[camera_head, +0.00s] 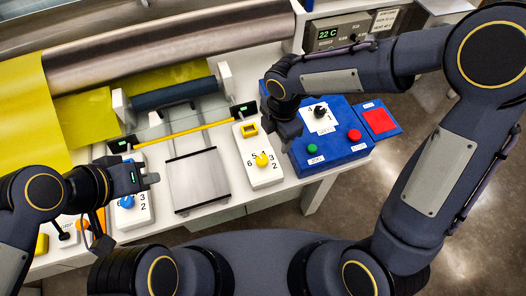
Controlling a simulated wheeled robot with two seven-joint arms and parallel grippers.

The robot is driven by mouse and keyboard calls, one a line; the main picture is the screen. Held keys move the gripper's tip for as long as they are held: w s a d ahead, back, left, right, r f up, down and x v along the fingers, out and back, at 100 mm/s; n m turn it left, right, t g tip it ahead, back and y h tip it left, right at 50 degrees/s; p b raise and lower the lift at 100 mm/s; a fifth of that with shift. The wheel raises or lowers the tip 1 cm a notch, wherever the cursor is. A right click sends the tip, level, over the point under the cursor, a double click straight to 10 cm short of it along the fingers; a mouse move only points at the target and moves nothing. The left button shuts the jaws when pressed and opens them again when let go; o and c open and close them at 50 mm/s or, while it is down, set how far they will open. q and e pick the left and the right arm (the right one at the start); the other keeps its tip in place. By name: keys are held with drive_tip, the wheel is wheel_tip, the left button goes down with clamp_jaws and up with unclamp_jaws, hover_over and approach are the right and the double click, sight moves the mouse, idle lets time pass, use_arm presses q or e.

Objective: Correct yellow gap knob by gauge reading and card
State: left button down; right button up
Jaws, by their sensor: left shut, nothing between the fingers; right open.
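The yellow knob (262,159) sits on a white dial plate (265,180) marked with numbers, right of centre. A small dark gauge (243,109) with a green readout is just behind it, too small to read. A white card with printed lines (385,21) is at the back right; its text is not legible. My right gripper (287,137) is open, close to the right of the yellow knob's plate, and appears apart from the knob. My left gripper (153,179) is shut and empty above the blue knob (127,201) at the left.
A blue control box (330,150) carries a black knob, a green button and a red button (354,135). A yellow bar (185,133) runs behind a grey plate (197,180). A second gauge (122,145) is at left. A display (328,34) reads 22 C.

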sight(263, 158)
drive_tip(key=a+f+n, duration=0.1)
drive_tip(key=a, duration=0.1)
drive_tip(key=a+f+n, duration=0.1)
drive_tip(key=f+n, duration=0.1)
drive_tip(key=shift+w+a+f, duration=0.1)
drive_tip(key=shift+a+f, duration=0.05)
drive_tip(key=shift+a, duration=0.25)
drive_tip(key=shift+n, duration=0.3)
wheel_tip(263, 158, down, 8)
drive_tip(key=shift+r, duration=0.2)
drive_tip(key=shift+c, duration=0.2)
drive_tip(key=c, duration=0.9)
